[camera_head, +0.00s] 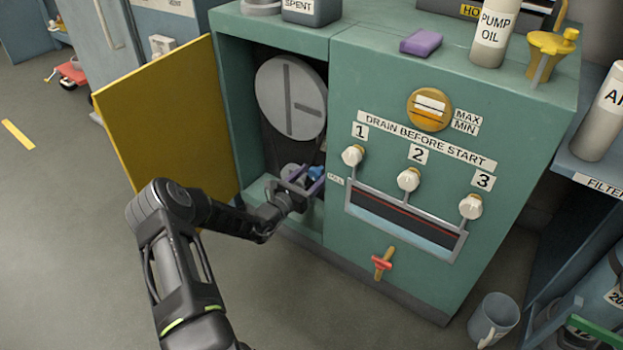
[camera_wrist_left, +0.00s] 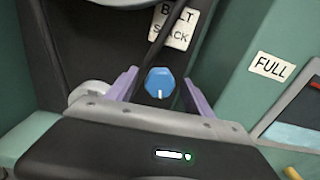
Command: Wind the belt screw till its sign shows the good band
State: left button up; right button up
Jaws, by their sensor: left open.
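The belt screw is a blue hexagonal knob (camera_wrist_left: 160,83) with a white mark at its lower edge. It also shows as a small blue spot in the head view (camera_head: 316,172), inside the open cabinet bay. My left gripper (camera_head: 305,184) reaches into the bay. In the left wrist view its purple fingers (camera_wrist_left: 160,77) are open, one on each side of the knob, with visible gaps. I cannot tell whether the tips reach its depth. A sign (camera_wrist_left: 172,26) above the knob reads "BELT SLACK", partly crossed by a dark strip. My right gripper is not in view.
The yellow door (camera_head: 165,125) stands open left of the bay. A large grey pulley (camera_head: 291,98) is above my gripper. The green panel right of the bay carries white knobs, a gauge and a red-handled tap (camera_head: 382,263). A mug (camera_head: 494,318) stands on the floor.

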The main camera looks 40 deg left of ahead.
pick_arm(q)
grip_shut()
dwell(0.6)
